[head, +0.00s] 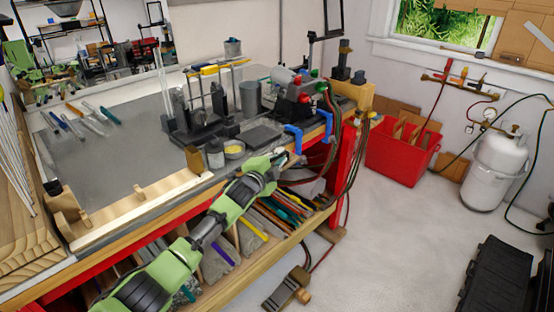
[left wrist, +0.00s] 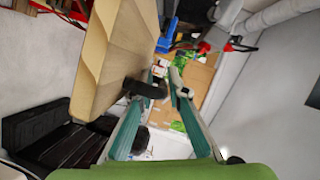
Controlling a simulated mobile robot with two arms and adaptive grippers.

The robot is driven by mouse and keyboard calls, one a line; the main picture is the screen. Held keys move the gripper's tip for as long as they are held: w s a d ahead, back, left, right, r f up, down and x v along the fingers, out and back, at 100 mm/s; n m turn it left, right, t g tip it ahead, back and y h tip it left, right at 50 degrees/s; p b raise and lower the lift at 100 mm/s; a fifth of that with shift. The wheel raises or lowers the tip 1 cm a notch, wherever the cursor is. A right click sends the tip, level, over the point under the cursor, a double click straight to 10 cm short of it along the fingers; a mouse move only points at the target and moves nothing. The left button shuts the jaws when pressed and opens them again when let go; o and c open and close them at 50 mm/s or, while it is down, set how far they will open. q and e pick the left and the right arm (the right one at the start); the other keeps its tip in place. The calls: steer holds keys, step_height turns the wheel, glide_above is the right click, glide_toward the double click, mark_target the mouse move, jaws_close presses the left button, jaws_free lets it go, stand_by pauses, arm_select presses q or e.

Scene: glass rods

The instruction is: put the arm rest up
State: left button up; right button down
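My left gripper (head: 281,157) reaches to the bench's front edge, near the blue clamps (head: 294,137). In the left wrist view its two teal fingers (left wrist: 168,75) stand apart with a gap between them. A dark rounded piece (left wrist: 146,89) sticks out from the wooden bench edge (left wrist: 118,50) beside the left finger; it may be part of the arm rest, but I cannot tell. It overlaps that finger, and contact is unclear. I see no clear arm rest in the head view, where my arm hides part of the front edge. My right gripper is not in view.
The bench top (head: 100,165) holds pens, a wooden rail (head: 140,209) and a torch with hoses (head: 301,92). A shelf below holds coloured rods (head: 250,222). A red bin (head: 402,152), a white gas tank (head: 494,168) and a black case (head: 500,280) stand on the right; the floor between is mostly clear.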

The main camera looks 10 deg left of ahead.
arm_select(q)
steer(key=v, duration=1.2)
